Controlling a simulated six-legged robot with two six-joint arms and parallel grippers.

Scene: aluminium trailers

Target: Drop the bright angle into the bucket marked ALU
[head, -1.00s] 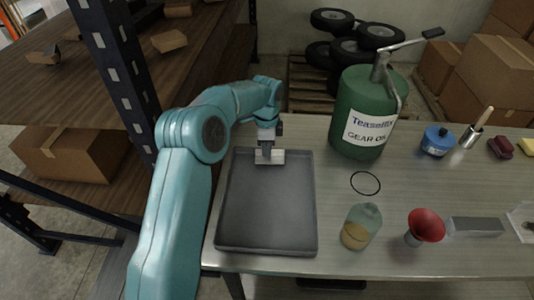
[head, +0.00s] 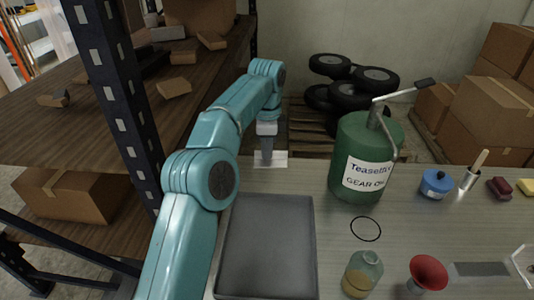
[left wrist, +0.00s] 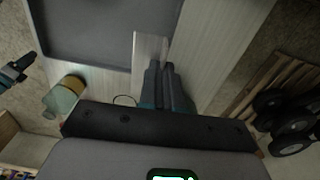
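The bright angle is a short pale metal piece (head: 270,159) in my left gripper (head: 264,161), beyond the far edge of the dark tray in the head view. In the left wrist view the bright angle (left wrist: 150,48) shows at the tips of the left gripper's close-set dark fingers (left wrist: 161,66). My right gripper (left wrist: 20,70) shows small at the left edge of the left wrist view; its opening cannot be made out. It is outside the head view. I see no bucket marked ALU in either view.
The dark tray (head: 267,245) lies empty on the bench. To its right stand a green gear oil can (head: 352,140), a glass jar (head: 362,272), a black ring (head: 365,229) and a red funnel (head: 428,273). A shelf upright (head: 112,100) stands left of my left arm.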

